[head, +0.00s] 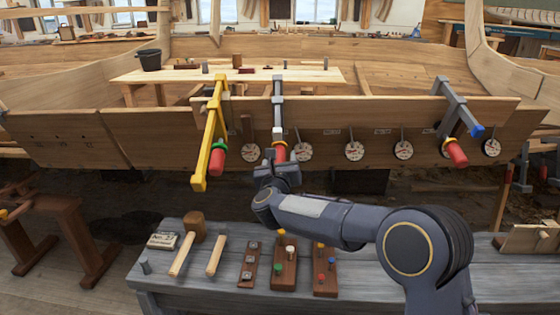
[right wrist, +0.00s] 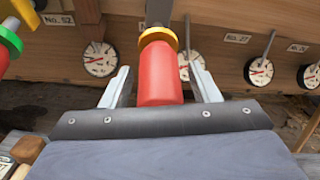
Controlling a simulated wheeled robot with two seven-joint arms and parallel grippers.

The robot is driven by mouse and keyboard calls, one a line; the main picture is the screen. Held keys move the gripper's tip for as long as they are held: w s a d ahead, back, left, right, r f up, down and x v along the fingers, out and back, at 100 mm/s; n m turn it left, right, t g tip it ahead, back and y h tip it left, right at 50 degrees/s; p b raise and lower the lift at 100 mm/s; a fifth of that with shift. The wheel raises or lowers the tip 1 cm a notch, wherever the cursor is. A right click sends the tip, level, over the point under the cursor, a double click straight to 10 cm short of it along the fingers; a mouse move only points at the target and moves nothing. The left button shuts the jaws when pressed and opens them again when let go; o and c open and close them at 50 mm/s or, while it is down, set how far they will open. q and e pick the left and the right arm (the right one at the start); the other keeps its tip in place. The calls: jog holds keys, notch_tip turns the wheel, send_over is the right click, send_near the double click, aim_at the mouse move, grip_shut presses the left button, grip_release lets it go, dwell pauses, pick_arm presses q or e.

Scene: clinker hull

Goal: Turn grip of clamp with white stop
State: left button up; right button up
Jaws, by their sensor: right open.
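The middle clamp (head: 278,98) has a grey bar over the hull plank. A pale, whitish part (head: 278,130) shows low on it, above its red grip (head: 280,152). In the right wrist view the red grip (right wrist: 160,75) has a yellow collar (right wrist: 158,38) above it. My right gripper (head: 277,168) is below this clamp. Its two fingers stand open on either side of the red grip; gaps show, and contact cannot be told. A yellow clamp (head: 209,130) with a red grip and green collar hangs to the left. A grey clamp (head: 455,105) with a blue stop (head: 477,131) hangs to the right. My left gripper is out of view.
Several round dials (head: 354,151) line the plank (head: 330,140). Below, a grey bench (head: 200,285) holds mallets (head: 185,250) and wooden peg blocks (head: 285,268). The yellow clamp is close on the left.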

jog(key=shift+c, duration=0.4)
jog(key=c, duration=0.9)
